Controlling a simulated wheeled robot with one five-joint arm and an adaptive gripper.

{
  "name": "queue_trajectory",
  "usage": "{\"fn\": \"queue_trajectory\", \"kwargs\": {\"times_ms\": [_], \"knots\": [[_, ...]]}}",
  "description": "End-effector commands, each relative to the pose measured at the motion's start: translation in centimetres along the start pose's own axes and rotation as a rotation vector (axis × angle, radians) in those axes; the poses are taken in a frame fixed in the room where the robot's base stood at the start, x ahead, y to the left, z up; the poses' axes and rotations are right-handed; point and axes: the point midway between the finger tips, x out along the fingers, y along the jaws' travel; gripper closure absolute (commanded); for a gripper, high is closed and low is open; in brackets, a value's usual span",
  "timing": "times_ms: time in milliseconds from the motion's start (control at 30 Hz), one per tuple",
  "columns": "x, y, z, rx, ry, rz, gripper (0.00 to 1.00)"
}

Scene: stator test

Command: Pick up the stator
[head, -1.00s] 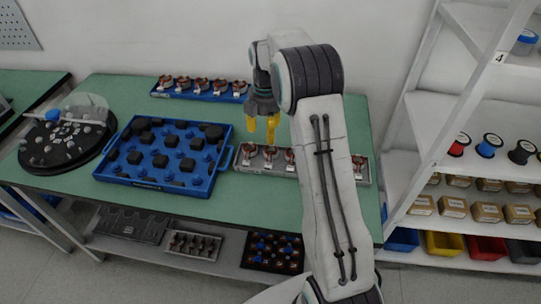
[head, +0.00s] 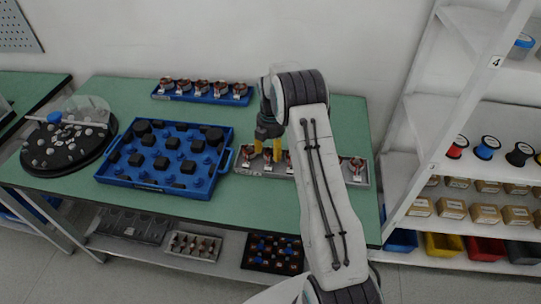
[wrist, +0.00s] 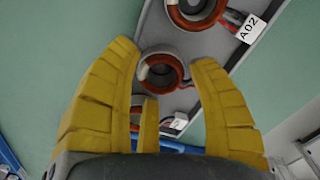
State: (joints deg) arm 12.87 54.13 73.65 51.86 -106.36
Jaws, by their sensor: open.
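Several copper-wound stators stand in a grey tray (head: 282,172) on the green table. One stator (wrist: 158,72) shows in the wrist view between my yellow fingertips, with nothing gripped. Another stator (wrist: 196,10), beside a label reading A02, lies farther up in the same tray. In the head view, my gripper (head: 267,150) is over the left part of the tray, fingers pointing down and open. A stator (head: 247,155) stands just left of the fingers. My arm hides part of the tray's right half.
A second row of stators sits in a blue tray (head: 200,98) at the back. A blue tray of black parts (head: 112,172) is left of the grey tray. A shelf (head: 420,165) stands at the right. The table front (head: 230,205) is clear.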

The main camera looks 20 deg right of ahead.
Motion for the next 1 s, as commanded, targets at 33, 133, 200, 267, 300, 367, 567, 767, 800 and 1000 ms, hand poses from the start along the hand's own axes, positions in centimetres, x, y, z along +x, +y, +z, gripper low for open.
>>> {"fn": "queue_trajectory", "kwargs": {"times_ms": [33,133,200,267,300,367,567,767,800,1000], "knots": [[0.8,-0.2,-0.1,-0.001,0.003,-0.009,0.47],[1.5,-0.3,-0.2,-0.001,0.003,-0.010,0.47],[1.8,-0.3,-0.2,-0.001,0.003,-0.012,0.47],[2.0,-0.4,-0.3,-0.002,0.004,-0.013,0.47],[2.0,-0.4,-0.3,-0.002,0.004,-0.014,0.47],[2.0,-0.4,-0.3,-0.003,0.004,-0.015,0.47],[2.1,-0.5,-0.4,-0.004,0.005,-0.018,0.55],[2.1,-0.5,-0.5,-0.005,0.006,-0.019,0.73],[2.1,-0.5,-0.5,-0.005,0.006,-0.019,0.77],[2.0,-0.5,-0.4,-0.004,0.006,-0.019,0.92]]}}
